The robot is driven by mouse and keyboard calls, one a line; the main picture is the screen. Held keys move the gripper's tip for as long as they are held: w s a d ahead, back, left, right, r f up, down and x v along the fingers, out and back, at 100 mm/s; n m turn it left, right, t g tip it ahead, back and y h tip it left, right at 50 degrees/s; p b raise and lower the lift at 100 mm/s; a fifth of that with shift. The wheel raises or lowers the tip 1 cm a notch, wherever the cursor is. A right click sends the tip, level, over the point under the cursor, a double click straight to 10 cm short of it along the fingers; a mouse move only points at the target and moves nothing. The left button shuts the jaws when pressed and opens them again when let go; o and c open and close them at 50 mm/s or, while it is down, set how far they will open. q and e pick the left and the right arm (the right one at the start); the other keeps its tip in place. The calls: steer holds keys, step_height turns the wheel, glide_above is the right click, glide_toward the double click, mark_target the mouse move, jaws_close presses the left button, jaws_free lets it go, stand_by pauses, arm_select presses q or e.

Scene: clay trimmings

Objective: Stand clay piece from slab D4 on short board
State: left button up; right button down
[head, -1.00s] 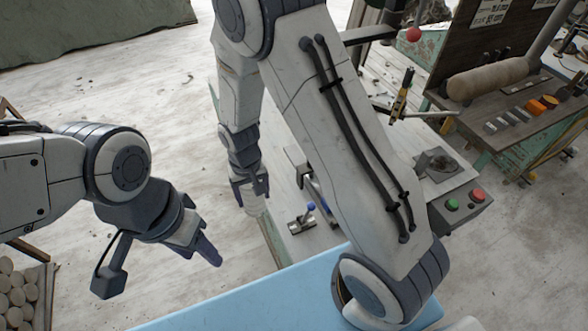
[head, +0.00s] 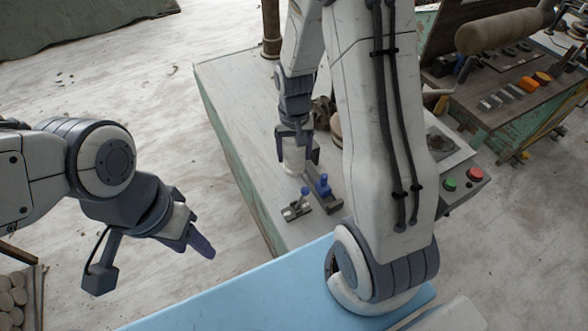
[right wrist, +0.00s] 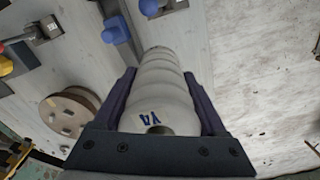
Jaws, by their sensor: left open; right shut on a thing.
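My right gripper (head: 296,145) is shut on a pale ribbed clay piece (right wrist: 162,88), which lies between the dark fingers in the right wrist view. Blue marking shows on its near end, but I cannot read it for sure. In the head view the piece (head: 293,163) hangs below the gripper over the pale worktable (head: 232,85); I cannot tell whether it touches the top. My left gripper (head: 194,232) is open and empty, off to the left of the table. I cannot make out slab D4 or a short board with certainty.
Blue-handled clamps (head: 298,206) stand on the table close to the held piece. A round wooden disc (right wrist: 70,115) is left of the piece in the right wrist view. A button box (head: 462,186) is right of my arm. The table's far left is clear.

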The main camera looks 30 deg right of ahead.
mark_target(294, 172)
steer(key=shift+f+p, duration=0.3)
steer(key=shift+f, duration=3.7)
steer(key=shift+f, duration=0.1)
jaws_free()
